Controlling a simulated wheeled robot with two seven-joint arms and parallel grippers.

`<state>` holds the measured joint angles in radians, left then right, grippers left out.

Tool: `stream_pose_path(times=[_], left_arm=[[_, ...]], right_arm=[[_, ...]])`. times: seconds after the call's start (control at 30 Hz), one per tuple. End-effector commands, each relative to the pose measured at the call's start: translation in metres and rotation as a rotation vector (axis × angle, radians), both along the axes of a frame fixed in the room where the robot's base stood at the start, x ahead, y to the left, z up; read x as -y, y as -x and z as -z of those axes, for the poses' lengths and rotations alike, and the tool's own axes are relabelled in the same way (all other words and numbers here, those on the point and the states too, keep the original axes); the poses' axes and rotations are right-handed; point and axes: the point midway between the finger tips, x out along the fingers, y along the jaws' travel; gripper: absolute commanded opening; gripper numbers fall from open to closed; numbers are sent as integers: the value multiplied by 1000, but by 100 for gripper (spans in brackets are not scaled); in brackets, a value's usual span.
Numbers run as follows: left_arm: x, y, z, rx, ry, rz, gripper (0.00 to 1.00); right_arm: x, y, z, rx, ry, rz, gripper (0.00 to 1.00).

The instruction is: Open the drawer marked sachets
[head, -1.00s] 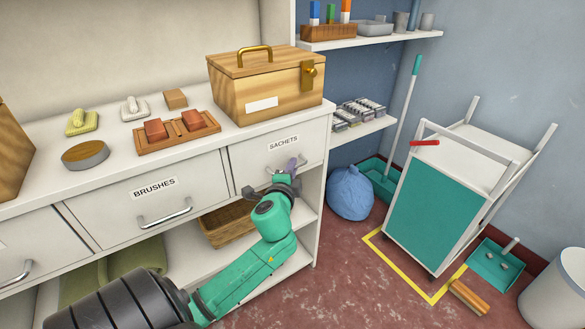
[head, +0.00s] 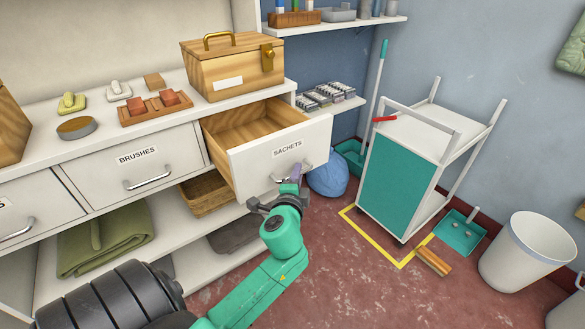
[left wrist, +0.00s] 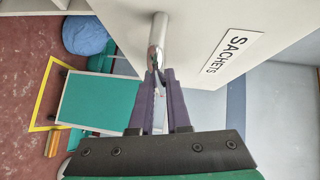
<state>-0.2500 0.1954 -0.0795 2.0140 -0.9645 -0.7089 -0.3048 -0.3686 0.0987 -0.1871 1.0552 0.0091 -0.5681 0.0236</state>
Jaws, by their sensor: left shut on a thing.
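The drawer marked sachets (head: 255,160) is pulled well out of the counter in the head view, and the part of its wooden inside that shows looks empty. Its label (head: 287,149) is on the white front. My left gripper (head: 291,178) is at the drawer's metal handle, partly covering it. In the left wrist view the purple fingers (left wrist: 158,85) are shut on the handle (left wrist: 157,40), with the SACHETS label (left wrist: 232,52) to their right. My right gripper is not in view.
The brushes drawer (head: 135,165) beside it is shut. A wooden box (head: 232,75) stands on the counter above. A white and teal trolley (head: 398,185) stands to the right, with a blue bag (head: 328,179) behind the drawer. Red floor is clear in front.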

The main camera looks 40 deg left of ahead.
Motion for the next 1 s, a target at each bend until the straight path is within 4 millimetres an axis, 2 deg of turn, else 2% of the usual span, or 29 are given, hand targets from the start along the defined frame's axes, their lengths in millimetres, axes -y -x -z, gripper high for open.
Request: stream_pose_path(times=[0.3, 0.73, 0.8, 0.83, 1.0], left_arm=[[25, 8, 0, 0, 0, -2, 0], [29, 9, 0, 0, -1, -1, 0], [29, 9, 0, 0, -1, -1, 34], [29, 9, 0, 0, -1, -1, 45], [29, 9, -1, 1, -2, -1, 45]], right_arm=[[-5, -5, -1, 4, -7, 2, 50], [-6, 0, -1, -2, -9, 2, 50], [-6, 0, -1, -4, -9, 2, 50], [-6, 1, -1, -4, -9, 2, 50], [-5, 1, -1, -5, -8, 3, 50]])
